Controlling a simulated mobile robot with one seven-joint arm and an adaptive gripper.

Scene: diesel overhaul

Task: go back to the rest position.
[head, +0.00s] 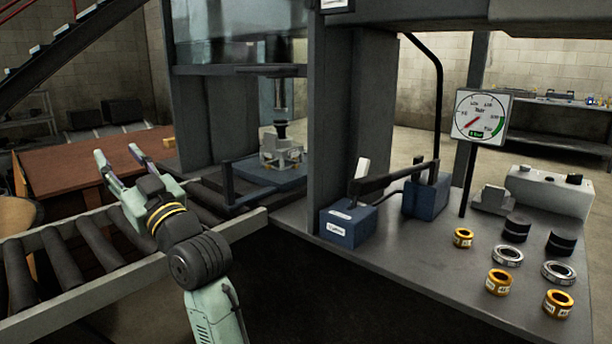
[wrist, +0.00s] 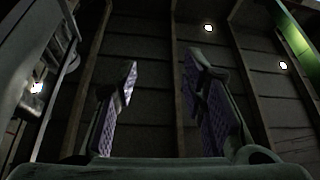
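My gripper (head: 119,162) is raised above the roller conveyor at the left in the head view, its fingers pointing up and apart. In the wrist view my gripper (wrist: 160,90) shows two spread fingers with purple pads and nothing between them. My gripper touches nothing that I can see.
The roller conveyor (head: 150,269) runs under my arm toward the press (head: 338,120), where a grey part (head: 280,152) sits on a blue plate. The bench at right holds a blue pump (head: 347,222), a gauge (head: 482,116), and several brass and steel rings. A brown table (head: 75,165) stands behind.

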